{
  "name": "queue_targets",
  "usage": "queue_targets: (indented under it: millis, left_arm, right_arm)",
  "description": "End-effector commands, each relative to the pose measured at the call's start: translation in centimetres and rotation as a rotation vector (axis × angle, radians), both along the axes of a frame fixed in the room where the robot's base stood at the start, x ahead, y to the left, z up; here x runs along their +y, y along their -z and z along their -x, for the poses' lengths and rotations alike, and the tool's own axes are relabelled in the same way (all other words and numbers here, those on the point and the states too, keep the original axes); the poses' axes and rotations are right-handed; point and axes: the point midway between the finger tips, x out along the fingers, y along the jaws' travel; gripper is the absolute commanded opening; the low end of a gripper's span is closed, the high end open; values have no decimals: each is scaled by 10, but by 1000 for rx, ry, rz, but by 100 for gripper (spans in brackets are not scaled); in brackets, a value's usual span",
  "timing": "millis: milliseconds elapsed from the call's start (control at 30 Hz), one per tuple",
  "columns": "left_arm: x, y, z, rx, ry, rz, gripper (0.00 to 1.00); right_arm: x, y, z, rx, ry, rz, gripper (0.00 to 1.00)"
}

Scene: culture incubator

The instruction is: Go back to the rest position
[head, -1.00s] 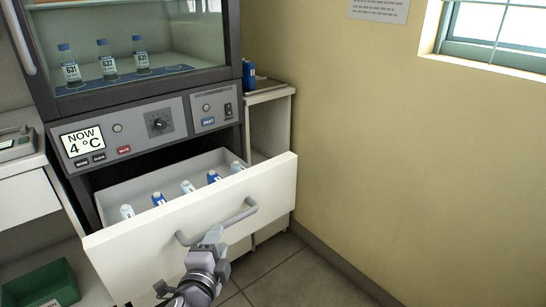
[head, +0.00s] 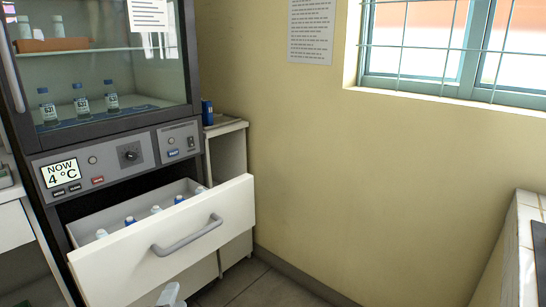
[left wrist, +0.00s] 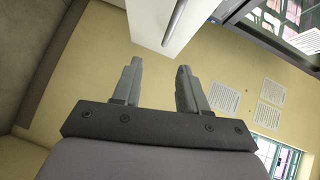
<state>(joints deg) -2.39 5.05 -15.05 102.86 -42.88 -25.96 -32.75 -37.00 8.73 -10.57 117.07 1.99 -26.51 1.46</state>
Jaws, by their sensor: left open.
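My left gripper (left wrist: 160,85) shows in the left wrist view with its two fingers apart and nothing between them. In the head view only a small part of the left gripper (head: 169,294) shows at the bottom edge, below the open drawer (head: 165,243). It is apart from the drawer's grey handle (head: 188,236). The handle also shows in the left wrist view (left wrist: 179,22), beyond the fingertips. The drawer is pulled out and holds several small vials with white or blue caps. My right gripper is not in view.
The incubator panel (head: 120,160) reads 4 °C above the drawer. Bottles stand behind its glass door (head: 100,70). A blue can (head: 207,112) stands on the side cabinet (head: 228,150). A white-tiled counter (head: 527,245) is at the right. Floor between drawer and wall looks clear.

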Motion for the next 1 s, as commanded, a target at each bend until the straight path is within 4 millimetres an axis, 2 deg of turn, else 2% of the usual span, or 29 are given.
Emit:
queue_targets:
  millis: [33, 167, 300, 400, 600, 633, 700, 867, 1000]
  left_arm:
    - [1, 24, 20, 59, -6, 104, 43]
    - [0, 60, 60, 167, -34, 374, 43]
    - [-3, 94, 109, 293, -97, 681, 43]
    - [-6, 113, 146, 380, -160, 896, 43]
    - [-14, 135, 213, 528, -313, 1276, 43]
    - [-14, 129, 217, 537, -326, 1307, 43]
    - [-13, 108, 212, 524, -316, 1291, 43]
    - [-10, 80, 214, 519, -318, 1280, 43]
    - [-8, 49, 215, 513, -320, 1273, 43]
  right_arm:
    - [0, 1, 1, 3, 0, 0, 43]
    - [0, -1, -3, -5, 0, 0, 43]
    - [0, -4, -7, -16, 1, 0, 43]
    - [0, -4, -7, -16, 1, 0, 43]
    - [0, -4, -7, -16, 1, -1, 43]
    - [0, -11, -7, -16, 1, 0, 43]
    - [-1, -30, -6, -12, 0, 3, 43]
    - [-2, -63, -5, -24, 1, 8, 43]
    - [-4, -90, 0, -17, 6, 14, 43]
